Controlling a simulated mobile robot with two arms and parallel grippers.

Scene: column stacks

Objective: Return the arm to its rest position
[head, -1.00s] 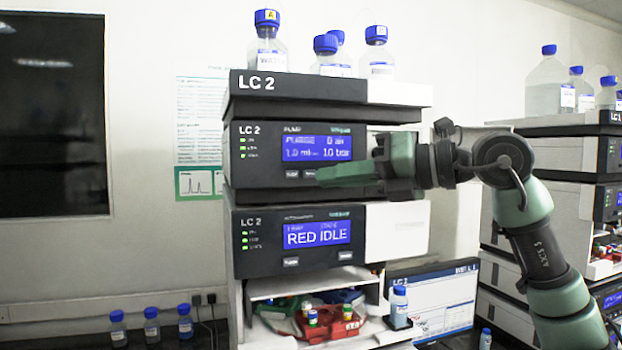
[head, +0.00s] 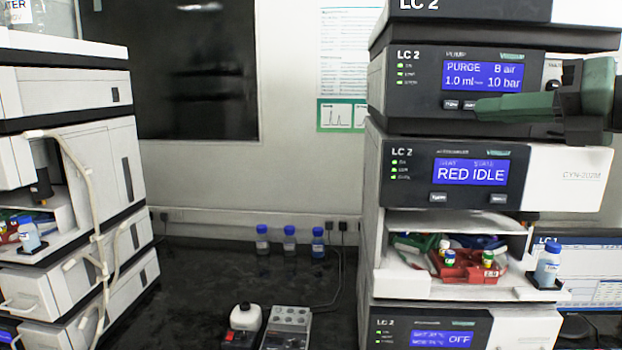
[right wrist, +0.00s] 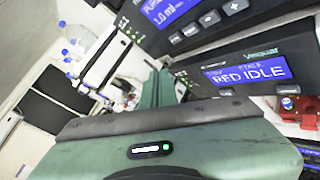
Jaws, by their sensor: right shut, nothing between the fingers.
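My right gripper (head: 482,108) reaches in from the right edge of the head view, its green fingers shut and empty. It is in front of the lower edge of the LC 2 pump panel (head: 418,95), by the buttons under the blue display. I cannot tell if it touches the panel. In the right wrist view the shut fingers (right wrist: 162,86) point away from the camera beside the panels. My left gripper is not in view.
Below the pump is a module reading RED IDLE (head: 408,178), over an open bay with a red tray (head: 466,268) of vials. Another stack (head: 65,90) stands left. Small blue-capped bottles (head: 289,240) stand at the back of the dark bench, with a grey device (head: 287,328) in front.

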